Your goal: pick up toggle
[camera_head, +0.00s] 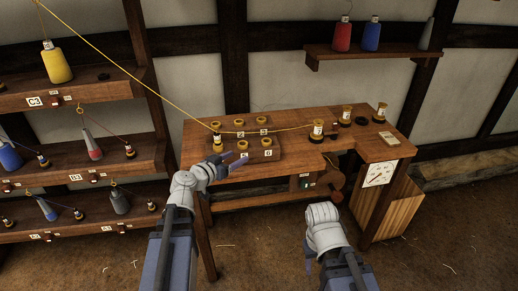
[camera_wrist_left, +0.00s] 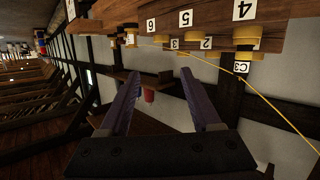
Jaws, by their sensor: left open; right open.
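A toggle (camera_head: 213,140), a small yellow-and-black spool-like piece with a white tag, stands at the left end of the workbench with a yellow line tied to it. In the left wrist view the toggle (camera_wrist_left: 243,62) has a tag reading C3 and is beyond my fingers at the upper right. My left gripper (camera_head: 237,161) is open and empty, at the bench's front left edge, close to the toggle but apart from it. Its spread fingers (camera_wrist_left: 198,100) frame empty space. Of my right gripper only a sliver (camera_head: 309,262) shows below its wrist.
The workbench (camera_head: 295,119) carries a numbered board (camera_head: 262,155) with several yellow pieces, and more tagged spools (camera_head: 317,130) at the right. A shelf rack (camera_head: 110,91) with cones stands at the left.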

